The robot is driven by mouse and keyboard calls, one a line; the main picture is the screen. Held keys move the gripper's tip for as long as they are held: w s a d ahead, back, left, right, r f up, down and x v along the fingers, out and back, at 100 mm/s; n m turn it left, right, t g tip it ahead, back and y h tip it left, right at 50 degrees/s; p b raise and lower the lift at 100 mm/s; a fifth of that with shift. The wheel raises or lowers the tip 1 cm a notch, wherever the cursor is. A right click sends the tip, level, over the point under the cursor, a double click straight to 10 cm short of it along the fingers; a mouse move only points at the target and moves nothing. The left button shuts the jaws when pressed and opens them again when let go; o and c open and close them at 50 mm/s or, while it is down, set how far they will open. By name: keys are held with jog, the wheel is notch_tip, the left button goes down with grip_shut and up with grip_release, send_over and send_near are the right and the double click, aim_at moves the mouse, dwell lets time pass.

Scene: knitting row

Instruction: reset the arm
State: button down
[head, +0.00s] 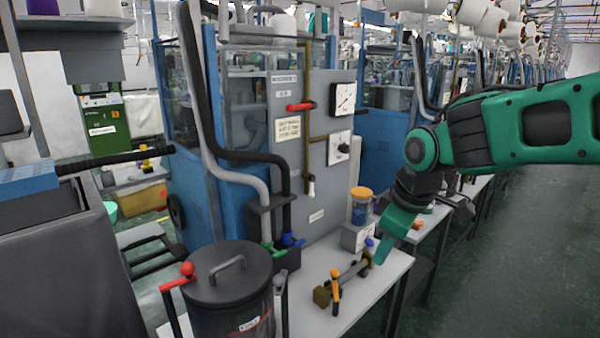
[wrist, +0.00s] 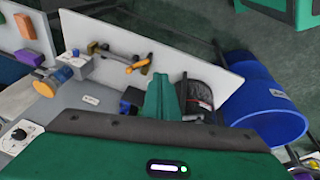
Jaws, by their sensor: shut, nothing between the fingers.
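My green arm reaches in from the right in the head view. My gripper (head: 382,256) points down and to the left above the white table (head: 385,285), near its right part. In the wrist view, my gripper (wrist: 160,88) has its green fingers together, with nothing held. A brass and steel valve piece with an orange handle (head: 336,285) lies on the table, left of the fingers; the same orange-handled piece (wrist: 137,66) is in the wrist view. Whether the fingers clear the table is hard to tell.
A jar with an orange lid (head: 361,205) stands on a grey box behind the gripper. A dark lidded pot (head: 230,290) is at the front left. A grey panel with gauges (head: 315,150) rises behind. A blue barrel (wrist: 265,100) shows in the wrist view. The right aisle floor (head: 510,270) is clear.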

jog(key=s+d+f+m+g+h, duration=0.1)
jog(key=s+d+m, duration=0.3)
jog(key=d, duration=0.4)
jog(key=s+d+f+m+h, duration=0.1)
jog(key=s+d+m, duration=0.3)
jog(key=d, duration=0.4)
jog(key=s+d+f+m+g, duration=0.1)
jog(key=s+d+m, duration=0.3)
jog(key=s, duration=0.4)
jog(key=s+d+f+m+g, duration=0.1)
jog(key=s+d+f+m, duration=0.2)
jog(key=s, duration=0.5)
jog(key=shift+d+m+g+y, duration=0.35)
jog(key=shift+d+m, duration=0.3)
jog(key=shift+m, duration=0.45)
jog(key=shift+w, duration=0.1)
jog(key=shift+w+f, duration=0.3)
jog(key=shift+w, duration=0.3)
